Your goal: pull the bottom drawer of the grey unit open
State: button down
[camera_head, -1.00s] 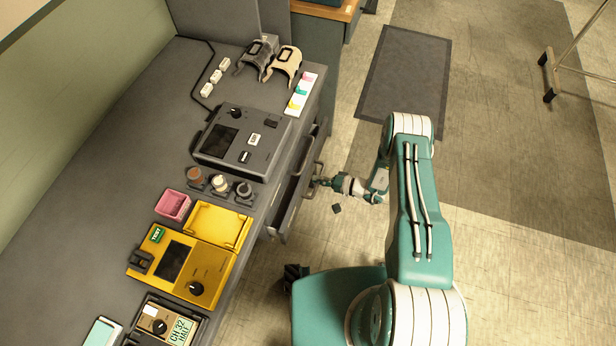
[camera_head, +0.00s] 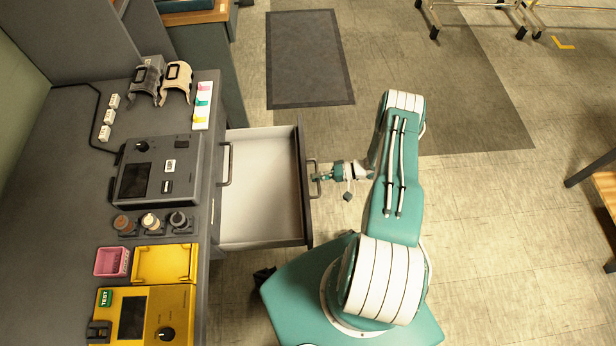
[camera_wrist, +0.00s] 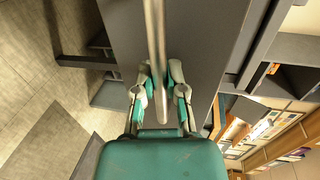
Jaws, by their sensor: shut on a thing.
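The grey unit (camera_head: 212,262) stands at the left, and one of its drawers (camera_head: 262,200) is pulled well out, its pale inside bare and empty. The drawer's dark front carries a metal bar handle (camera_head: 313,194). My gripper (camera_head: 318,177) is at this handle, on the outer side of the front. In the wrist view my gripper (camera_wrist: 160,78) is closed with the bar handle (camera_wrist: 154,35) between its fingers. Another handle (camera_head: 227,164) shows above the open drawer, on a shut front. The lower part of the unit is hidden by the drawer.
The worktop holds a dark grey instrument (camera_head: 150,170), a yellow tester (camera_head: 130,315) and a pink box (camera_head: 112,262). A dark mat (camera_head: 308,58) lies on the floor beyond. A wooden-topped bench (camera_head: 605,190) is at the right edge. The floor right of my arm is clear.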

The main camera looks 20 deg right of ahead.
jog(key=shift+f, duration=0.2)
jog(key=c, duration=0.7)
grip_release()
jog(key=shift+r, duration=0.1)
jog(key=shift+d, duration=0.25)
jog(key=v, duration=1.1)
jog(key=shift+s+d, duration=0.1)
jog(key=shift+d, duration=0.25)
